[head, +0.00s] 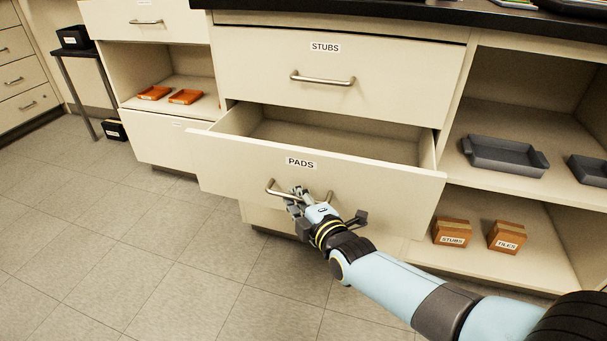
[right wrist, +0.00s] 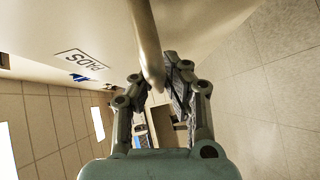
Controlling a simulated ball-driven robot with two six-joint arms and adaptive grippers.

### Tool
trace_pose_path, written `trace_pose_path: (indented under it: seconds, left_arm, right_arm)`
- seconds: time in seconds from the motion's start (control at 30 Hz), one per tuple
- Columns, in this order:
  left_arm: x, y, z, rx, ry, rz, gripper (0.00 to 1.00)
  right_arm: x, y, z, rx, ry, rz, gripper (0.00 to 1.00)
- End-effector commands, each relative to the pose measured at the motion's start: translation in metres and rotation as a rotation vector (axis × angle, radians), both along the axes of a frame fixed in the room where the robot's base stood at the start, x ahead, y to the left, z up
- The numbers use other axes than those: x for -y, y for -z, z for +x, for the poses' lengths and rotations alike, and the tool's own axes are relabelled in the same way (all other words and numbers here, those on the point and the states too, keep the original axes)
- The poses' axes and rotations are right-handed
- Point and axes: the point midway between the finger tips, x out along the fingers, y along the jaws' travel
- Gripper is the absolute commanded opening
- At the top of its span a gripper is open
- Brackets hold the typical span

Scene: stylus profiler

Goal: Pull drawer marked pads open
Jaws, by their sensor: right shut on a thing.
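The drawer marked PADS (head: 300,175) stands pulled out from the cabinet in the head view, and its inside (head: 330,140) shows as bare where visible. Its metal bar handle (head: 271,187) runs across the front below the label. My right gripper (head: 299,192) is shut on this handle, left of its middle. In the right wrist view the handle (right wrist: 148,50) runs down between the fingers of my gripper (right wrist: 157,85), and the PADS label (right wrist: 86,60) shows on the drawer front. My left gripper is not in view.
The closed STUBS drawer (head: 340,65) is directly above. Open shelves on the right hold grey trays (head: 503,155) and boxes marked STUBS (head: 452,232) and TILES (head: 507,237). Orange trays (head: 186,97) lie on a left shelf. The tiled floor (head: 130,240) before the drawer is clear.

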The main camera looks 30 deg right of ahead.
Motion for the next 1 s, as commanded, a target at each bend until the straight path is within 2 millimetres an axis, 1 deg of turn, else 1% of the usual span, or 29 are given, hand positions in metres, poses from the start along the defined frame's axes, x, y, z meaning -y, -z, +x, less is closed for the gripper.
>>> trace_pose_path:
  seconds: [0.03, 0.1, 0.3, 0.5, 0.7, 1.0]
  left_arm:
    - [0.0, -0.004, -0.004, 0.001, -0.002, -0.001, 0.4]
    - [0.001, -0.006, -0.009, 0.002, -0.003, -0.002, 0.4]
    - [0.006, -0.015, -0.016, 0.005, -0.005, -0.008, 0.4]
    - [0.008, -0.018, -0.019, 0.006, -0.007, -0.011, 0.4]
    - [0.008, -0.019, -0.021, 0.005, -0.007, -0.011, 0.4]
    - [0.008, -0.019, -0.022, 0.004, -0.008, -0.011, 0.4]
  right_arm:
    - [-0.007, -0.007, -0.004, 0.008, 0.001, 0.004, 0.0]
    - [-0.017, -0.007, -0.012, 0.008, 0.001, 0.005, 0.0]
    - [-0.045, -0.006, -0.036, 0.008, 0.002, 0.004, 0.0]
    - [-0.063, -0.005, -0.051, 0.009, 0.002, 0.003, 0.0]
    - [-0.07, -0.004, -0.058, 0.01, 0.003, 0.002, 0.0]
    - [-0.07, -0.004, -0.058, 0.011, 0.003, 0.002, 0.0]
